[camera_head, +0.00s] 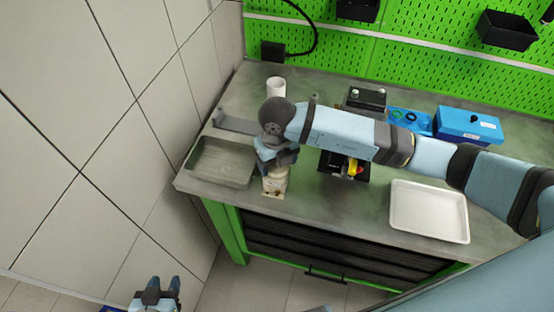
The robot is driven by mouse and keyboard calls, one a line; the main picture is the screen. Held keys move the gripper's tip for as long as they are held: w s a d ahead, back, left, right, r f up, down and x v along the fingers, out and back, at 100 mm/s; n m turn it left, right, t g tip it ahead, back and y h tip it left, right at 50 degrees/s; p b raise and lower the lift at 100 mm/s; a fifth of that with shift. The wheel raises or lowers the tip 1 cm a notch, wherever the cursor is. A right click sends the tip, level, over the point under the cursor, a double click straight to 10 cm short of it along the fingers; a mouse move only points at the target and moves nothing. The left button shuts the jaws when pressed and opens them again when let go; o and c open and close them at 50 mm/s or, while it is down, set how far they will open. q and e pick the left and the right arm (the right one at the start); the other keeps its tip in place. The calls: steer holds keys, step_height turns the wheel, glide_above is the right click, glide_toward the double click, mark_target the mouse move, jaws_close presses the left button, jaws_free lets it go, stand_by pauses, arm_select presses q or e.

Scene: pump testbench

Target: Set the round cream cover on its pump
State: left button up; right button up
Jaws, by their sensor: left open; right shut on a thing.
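My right gripper (279,162) reaches in from the right and points down over the front left part of the bench. It is shut on what seems to be the round cream cover, mostly hidden by the gripper and wrist. Directly below its fingers a small cream body (274,184), apparently the pump, stands near the bench's front edge. I cannot tell where the cover ends and the pump begins, or whether they touch. My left gripper (158,284) is open and empty, low in front of the bench at the bottom left.
A grey-green tray (222,181) lies left of the cream body. A white cup (276,88) stands behind. A white tray (429,235) is at the right. A black fixture with yellow and red parts (352,169) sits under my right arm. A blue case (467,126) stands at the back right.

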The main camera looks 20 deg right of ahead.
steer(key=shift+f+b, duration=0.35)
steer(key=shift+f, duration=0.05)
steer(key=o, duration=1.1)
steer(key=shift+c, duration=0.2)
steer(key=shift+r, duration=0.35)
step_height(320, 180, up, 13)
steer(key=b, duration=0.2)
